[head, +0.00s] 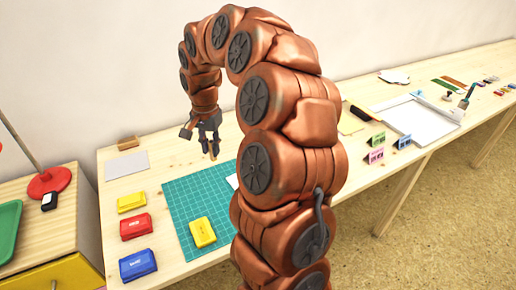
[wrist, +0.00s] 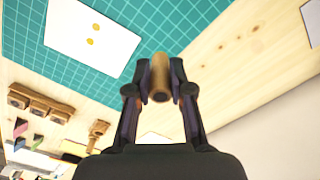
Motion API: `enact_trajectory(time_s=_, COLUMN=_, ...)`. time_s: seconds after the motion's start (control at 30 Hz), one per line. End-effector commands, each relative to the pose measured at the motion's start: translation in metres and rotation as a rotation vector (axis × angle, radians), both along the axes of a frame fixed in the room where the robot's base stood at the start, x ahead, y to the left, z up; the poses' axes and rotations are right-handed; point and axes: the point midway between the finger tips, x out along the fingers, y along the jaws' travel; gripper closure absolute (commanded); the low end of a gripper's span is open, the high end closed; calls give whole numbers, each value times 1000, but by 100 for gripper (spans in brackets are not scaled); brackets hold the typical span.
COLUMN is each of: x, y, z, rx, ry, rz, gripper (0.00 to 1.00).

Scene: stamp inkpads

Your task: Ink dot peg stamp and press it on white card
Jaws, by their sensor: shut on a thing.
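My gripper (head: 209,140) is shut on the wooden dot peg stamp (wrist: 160,76) and holds it above the table, near the back edge of the green cutting mat (head: 183,196). The white card (wrist: 92,36) lies on the mat and bears two yellow dots in the wrist view. In the head view my arm hides most of the card. A yellow inkpad (head: 203,232) sits on the mat's front part. Yellow (head: 131,201), red (head: 136,226) and blue (head: 138,265) inkpads stand in a column left of the mat.
A grey sheet (head: 127,165) and a small wooden block (head: 128,142) lie at the back left. A wooden rack (wrist: 40,104) shows in the wrist view. Small folded cards (head: 376,148) and a white tray (head: 415,120) stand to the right. The wall is close behind the table.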

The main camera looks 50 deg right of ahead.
Motion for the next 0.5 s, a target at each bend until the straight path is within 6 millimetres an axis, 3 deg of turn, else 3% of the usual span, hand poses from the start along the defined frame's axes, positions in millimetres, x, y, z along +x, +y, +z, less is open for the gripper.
enact_trajectory(time_s=0.2, x=-53, y=-43, z=3, rx=0, ry=3, rz=-366, gripper=100)
enact_trajectory(time_s=0.5, x=-104, y=-73, z=1, rx=0, ry=7, rz=-720, gripper=100)
